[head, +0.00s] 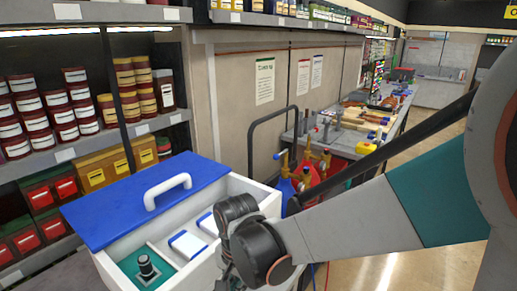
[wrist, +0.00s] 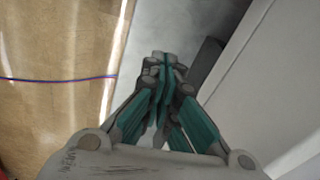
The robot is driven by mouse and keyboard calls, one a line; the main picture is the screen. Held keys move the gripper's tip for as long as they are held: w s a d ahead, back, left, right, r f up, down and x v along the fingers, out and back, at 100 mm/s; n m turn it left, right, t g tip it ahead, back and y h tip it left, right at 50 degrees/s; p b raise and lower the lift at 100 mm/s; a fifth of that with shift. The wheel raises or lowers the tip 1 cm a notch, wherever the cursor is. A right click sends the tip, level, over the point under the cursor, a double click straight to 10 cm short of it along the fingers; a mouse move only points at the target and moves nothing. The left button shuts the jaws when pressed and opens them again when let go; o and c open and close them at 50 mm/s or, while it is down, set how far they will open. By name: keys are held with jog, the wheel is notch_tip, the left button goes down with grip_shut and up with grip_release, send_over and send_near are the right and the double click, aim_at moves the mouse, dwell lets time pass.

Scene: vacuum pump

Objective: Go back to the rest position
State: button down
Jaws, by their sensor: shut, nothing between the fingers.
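My gripper (wrist: 163,62) is shut and empty in the wrist view, its teal fingers together. In the head view my arm's dark wrist is in front of the right end of a white box (head: 183,287), and my fingers are hidden there. The box has a blue lid (head: 110,207) with a white handle (head: 167,190), set aside over its left part. Inside are a small black part (head: 147,268) on a green base and white-and-blue blocks (head: 188,243). A pale wall (wrist: 250,80), probably the box's side, is to the right of my fingers in the wrist view.
Shelves with jars (head: 62,110) stand on the left. Gas cylinders (head: 287,190) on a cart are behind the box. A workbench (head: 350,145) with tools runs along the back wall. Open wooden floor shows at right, and a thin cable (wrist: 60,78) crosses the floor in the wrist view.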

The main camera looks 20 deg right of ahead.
jog(key=s+d+r+n+t+b, duration=0.4)
jog(key=s+d+r+n+t, duration=0.2)
jog(key=d, duration=0.5)
jog(key=s+r+n, duration=0.1)
jog(key=r+n, duration=0.1)
jog(key=n, duration=0.1)
jog(key=shift+s, duration=0.3)
